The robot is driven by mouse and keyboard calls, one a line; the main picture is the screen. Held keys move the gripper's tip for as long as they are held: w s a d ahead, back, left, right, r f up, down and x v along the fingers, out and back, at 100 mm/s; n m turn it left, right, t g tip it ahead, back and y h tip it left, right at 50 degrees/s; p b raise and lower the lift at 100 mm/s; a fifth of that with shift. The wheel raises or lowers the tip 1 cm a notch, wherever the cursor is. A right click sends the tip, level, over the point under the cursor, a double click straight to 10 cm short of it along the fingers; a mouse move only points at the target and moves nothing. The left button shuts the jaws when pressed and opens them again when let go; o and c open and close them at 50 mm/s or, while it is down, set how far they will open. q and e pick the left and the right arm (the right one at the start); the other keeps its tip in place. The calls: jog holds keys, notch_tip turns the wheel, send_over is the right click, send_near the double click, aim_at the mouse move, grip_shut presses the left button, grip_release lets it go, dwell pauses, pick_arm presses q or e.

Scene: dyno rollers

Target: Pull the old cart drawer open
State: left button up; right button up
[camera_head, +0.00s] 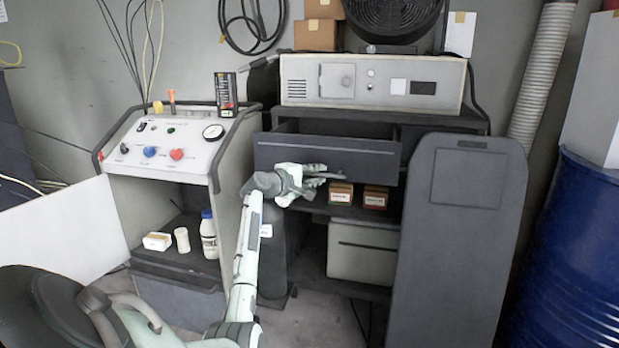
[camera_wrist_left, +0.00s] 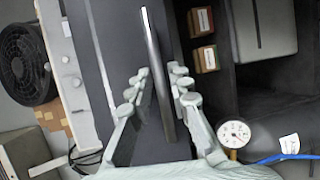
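The dark grey drawer (camera_head: 325,155) sits in the dark cart below the beige instrument box. Its front stands out from the cart, and part of its inside shows above the front, so it is partly open. My left gripper (camera_head: 310,180) is at the lower part of the drawer front. In the left wrist view, the long drawer handle (camera_wrist_left: 151,45) runs between the fingers of my left gripper (camera_wrist_left: 156,92). The fingers are spread on either side of the handle, with visible gaps. The right gripper is not in view.
Two small boxes (camera_head: 341,194) stand on the shelf below the drawer. A dark panel (camera_head: 450,250) leans at the right, near a blue barrel (camera_head: 575,260). A control console (camera_head: 170,140) with knobs and a gauge stands at the left. A fan (camera_head: 393,15) sits above the instrument box (camera_head: 300,82).

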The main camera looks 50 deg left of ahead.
pick_arm(q)
jog(key=v, duration=1.1)
jog(key=shift+s, duration=0.2)
